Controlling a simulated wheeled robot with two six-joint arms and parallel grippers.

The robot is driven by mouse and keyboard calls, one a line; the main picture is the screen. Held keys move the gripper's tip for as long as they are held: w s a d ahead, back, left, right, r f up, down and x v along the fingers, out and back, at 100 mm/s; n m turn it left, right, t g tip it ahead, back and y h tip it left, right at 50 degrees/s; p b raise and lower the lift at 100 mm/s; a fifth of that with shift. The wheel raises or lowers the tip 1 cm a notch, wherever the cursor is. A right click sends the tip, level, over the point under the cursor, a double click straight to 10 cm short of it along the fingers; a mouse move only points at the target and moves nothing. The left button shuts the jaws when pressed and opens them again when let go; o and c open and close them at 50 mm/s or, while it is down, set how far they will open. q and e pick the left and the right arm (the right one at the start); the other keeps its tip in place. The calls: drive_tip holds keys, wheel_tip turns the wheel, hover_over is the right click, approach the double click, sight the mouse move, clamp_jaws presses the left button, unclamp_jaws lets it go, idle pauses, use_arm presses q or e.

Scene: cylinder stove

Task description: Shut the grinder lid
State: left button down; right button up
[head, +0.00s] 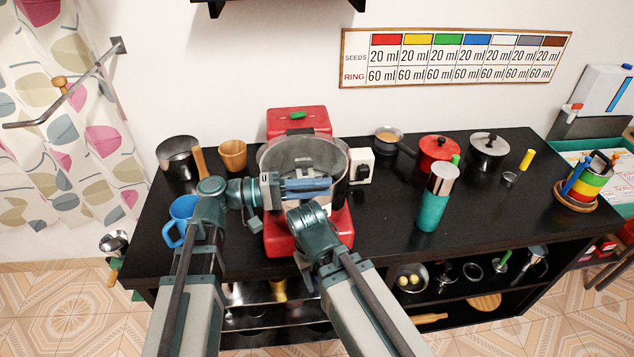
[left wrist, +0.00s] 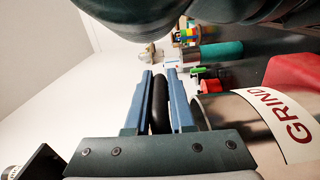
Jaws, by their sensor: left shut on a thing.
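The red grinder (head: 280,241) stands on the black counter, with a wide grey round vessel or cover (head: 275,155) on it. I cannot tell from this angle how far its lid is open. In the left wrist view its metal side carries a GRIND label (left wrist: 290,125). My left gripper (head: 326,188) is in front of the round part, its blue fingers pointing right. In the left wrist view the fingers (left wrist: 161,78) are shut on a black rounded handle (left wrist: 161,108). My right arm bends low in front of the grinder; its fingertips are not clear.
A blue mug (head: 183,208), dark pot (head: 176,157) and wooden cup (head: 232,155) stand left of the grinder. A white socket box (head: 361,166), saucepan (head: 390,137), red pot (head: 438,153) and teal bottle (head: 433,203) stand to its right. Counter at front right is clear.

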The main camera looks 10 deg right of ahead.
use_arm(q)
wheel_tip(320, 180, down, 4)
drive_tip(key=b, duration=0.3)
drive_tip(key=shift+s, duration=0.1)
use_arm(e)
wheel_tip(320, 180, down, 4)
drive_tip(key=shift+f, duration=0.1)
use_arm(q)
drive_tip(key=shift+s+f, duration=0.1)
drive_tip(key=shift+f, duration=0.05)
drive_tip(key=c, duration=0.8)
unclamp_jaws()
drive_tip(key=shift+a, duration=0.1)
drive_tip(key=shift+a, duration=0.4)
drive_tip(key=a, duration=1.3)
drive_tip(key=shift+d, duration=0.1)
